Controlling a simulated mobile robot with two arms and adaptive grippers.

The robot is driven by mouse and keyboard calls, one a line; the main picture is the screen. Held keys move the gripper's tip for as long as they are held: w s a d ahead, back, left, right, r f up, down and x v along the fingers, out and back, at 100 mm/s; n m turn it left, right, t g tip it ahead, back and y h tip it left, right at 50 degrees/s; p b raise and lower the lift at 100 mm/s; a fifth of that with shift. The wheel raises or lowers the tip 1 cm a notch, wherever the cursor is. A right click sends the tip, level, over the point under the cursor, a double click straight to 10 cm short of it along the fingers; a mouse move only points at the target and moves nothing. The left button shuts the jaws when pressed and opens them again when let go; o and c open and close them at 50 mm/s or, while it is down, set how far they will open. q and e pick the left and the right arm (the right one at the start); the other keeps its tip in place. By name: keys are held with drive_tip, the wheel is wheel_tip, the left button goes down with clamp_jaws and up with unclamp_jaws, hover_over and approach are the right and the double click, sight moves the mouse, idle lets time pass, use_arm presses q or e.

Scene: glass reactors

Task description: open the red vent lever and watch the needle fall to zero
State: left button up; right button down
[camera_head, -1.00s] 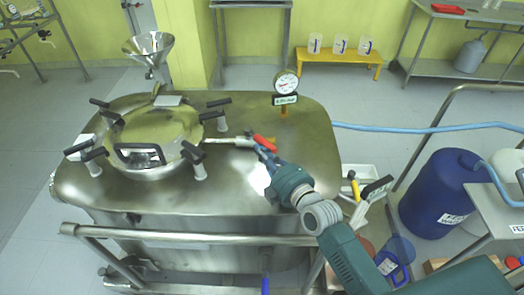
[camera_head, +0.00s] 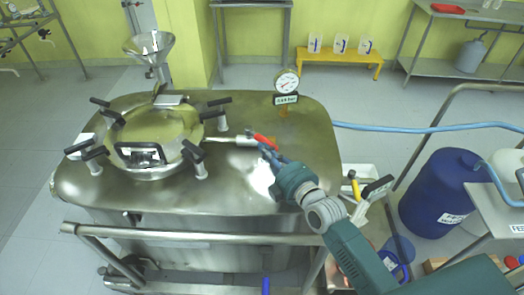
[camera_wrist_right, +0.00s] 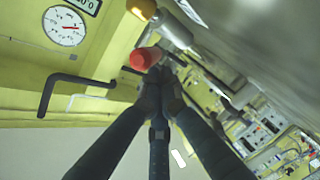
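The red vent lever (camera_head: 266,142) sits at the end of a metal pipe on top of the steel reactor (camera_head: 235,185). My right gripper (camera_head: 265,151) is at the lever's outer end. In the right wrist view its dark fingers (camera_wrist_right: 160,78) come together right by the red lever end (camera_wrist_right: 145,59) and seem to touch it; I see no grip around it. The round pressure gauge (camera_head: 286,81) stands behind, with a small display under it. The gauge (camera_wrist_right: 64,27) also shows in the right wrist view, its red needle off to one side. My left gripper is out of view.
A round hatch (camera_head: 150,140) with black-handled clamps fills the reactor's left top. A steel rail (camera_head: 190,238) runs along the front. A blue drum (camera_head: 437,195) and blue hose (camera_head: 430,129) are at right.

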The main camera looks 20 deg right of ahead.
sight(275, 145)
drive_tip(key=shift+w+d, duration=0.35)
drive_tip(key=shift+d, duration=0.5)
drive_tip(key=shift+w+d, duration=0.3)
drive_tip(key=shift+d, duration=0.5)
drive_tip(key=shift+w+d, duration=0.8)
drive_tip(key=shift+d, duration=0.25)
drive_tip(key=shift+w+d, duration=0.5)
drive_tip(key=shift+w, duration=0.05)
drive_tip(key=shift+s, duration=0.15)
drive_tip(key=v, duration=1.1)
drive_tip(key=shift+s+d+r, duration=0.1)
drive_tip(key=shift+s, duration=0.25)
